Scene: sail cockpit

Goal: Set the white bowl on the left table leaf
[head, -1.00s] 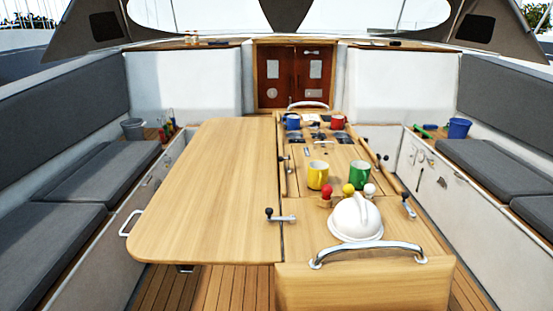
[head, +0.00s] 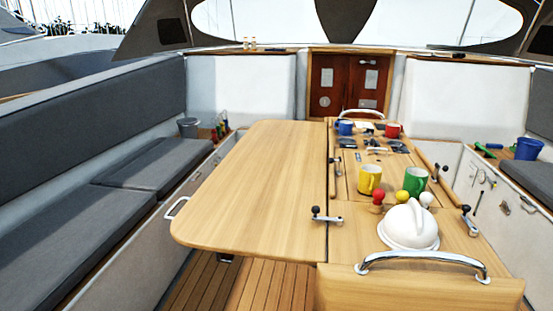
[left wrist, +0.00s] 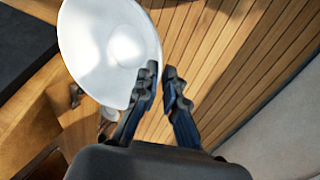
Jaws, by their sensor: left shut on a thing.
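The white bowl (left wrist: 100,45) is in the left wrist view, at the upper left, tilted, with its round face toward the camera. My left gripper (left wrist: 160,78) is shut on the bowl's rim, at the bowl's lower right edge. Floor planks show behind and below it. The left table leaf (head: 255,185) is in the head view, flat and bare, left of the table's middle part. The bowl and my left gripper are not in the head view. My right gripper is in neither view.
On the table's middle part stand a white domed object (head: 408,228), a yellow mug (head: 369,180), a green mug (head: 415,182) and several knobs. A metal rail (head: 420,258) crosses the near end. Grey seats (head: 75,230) line the left side.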

